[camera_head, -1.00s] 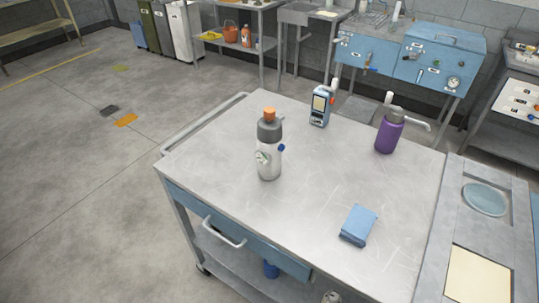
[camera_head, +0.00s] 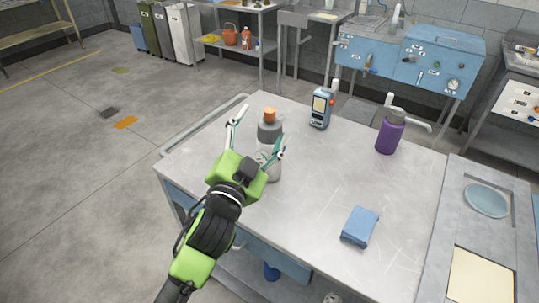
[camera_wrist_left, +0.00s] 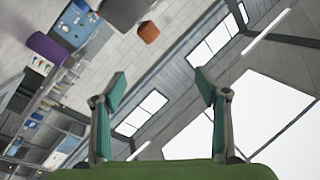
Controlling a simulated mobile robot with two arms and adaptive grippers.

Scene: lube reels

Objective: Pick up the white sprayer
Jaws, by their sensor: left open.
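The white sprayer (camera_head: 268,131) stands upright on the grey cart top, with a grey collar and an orange cap. Its white body is partly hidden behind my left gripper (camera_head: 260,128). My left gripper is open and empty. In the head view one finger is left of the sprayer and the other overlaps its right side; I cannot tell if they touch. In the left wrist view the gripper (camera_wrist_left: 160,78) has clear space between its fingers, and the orange cap (camera_wrist_left: 148,32) shows above them at the top. My right gripper is not in view.
A purple sprayer (camera_head: 390,134) and a blue handheld meter (camera_head: 320,108) stand farther back on the cart (camera_head: 300,215). The middle of the cart top is clear.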

